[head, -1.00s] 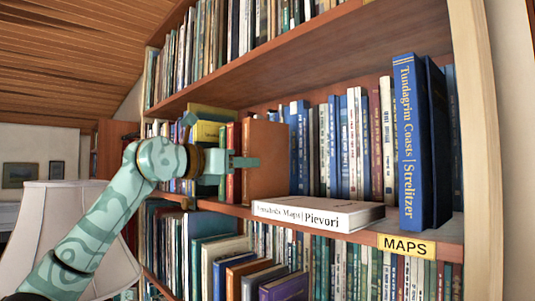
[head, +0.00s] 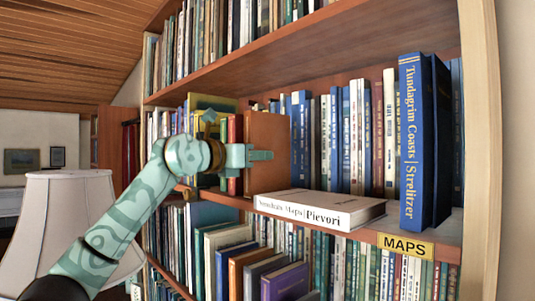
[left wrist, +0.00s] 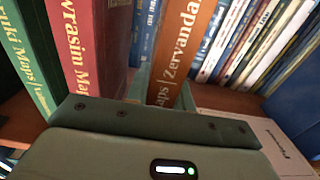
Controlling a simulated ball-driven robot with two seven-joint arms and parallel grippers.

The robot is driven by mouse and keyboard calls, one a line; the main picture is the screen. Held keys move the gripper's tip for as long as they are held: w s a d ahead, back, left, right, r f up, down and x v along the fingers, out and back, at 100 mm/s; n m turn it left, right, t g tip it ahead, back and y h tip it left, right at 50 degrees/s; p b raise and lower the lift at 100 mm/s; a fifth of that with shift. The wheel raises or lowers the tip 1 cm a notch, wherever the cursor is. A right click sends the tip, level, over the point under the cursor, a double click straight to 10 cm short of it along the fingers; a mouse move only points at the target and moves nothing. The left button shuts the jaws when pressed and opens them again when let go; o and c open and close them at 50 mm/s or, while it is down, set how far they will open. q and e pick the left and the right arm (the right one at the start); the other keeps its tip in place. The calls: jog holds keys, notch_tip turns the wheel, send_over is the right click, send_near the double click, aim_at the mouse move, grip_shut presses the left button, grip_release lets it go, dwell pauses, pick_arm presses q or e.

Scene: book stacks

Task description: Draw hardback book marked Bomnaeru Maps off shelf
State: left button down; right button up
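No full "Bomnaeru Maps" marking is readable. An orange-brown hardback (head: 268,180) stands upright on the middle shelf; its spine (left wrist: 190,45) reads "...aps | Zervanda..." in the left wrist view, the start hidden by my gripper. My left gripper (head: 248,156) is at this book, one finger lying across its right cover. In the left wrist view a greenish finger part shows between it and the red book (left wrist: 92,45), marked "...wrasim Ma...". How tightly the fingers close on the orange book cannot be told. My right gripper is not in view.
A white book (head: 320,212) lies flat just right of the orange one. A blue book (head: 412,145) marked Tundagrim Coasts stands farther right, above the yellow MAPS label (head: 406,245). A green book (left wrist: 25,60) stands left of the red one. A lampshade (head: 70,220) stands at left.

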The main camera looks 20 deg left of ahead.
pick_arm(q)
jog(key=shift+r, duration=0.2)
jog(key=b+v, duration=0.5)
jog(key=v, duration=1.2)
jog(key=shift+r, duration=0.35)
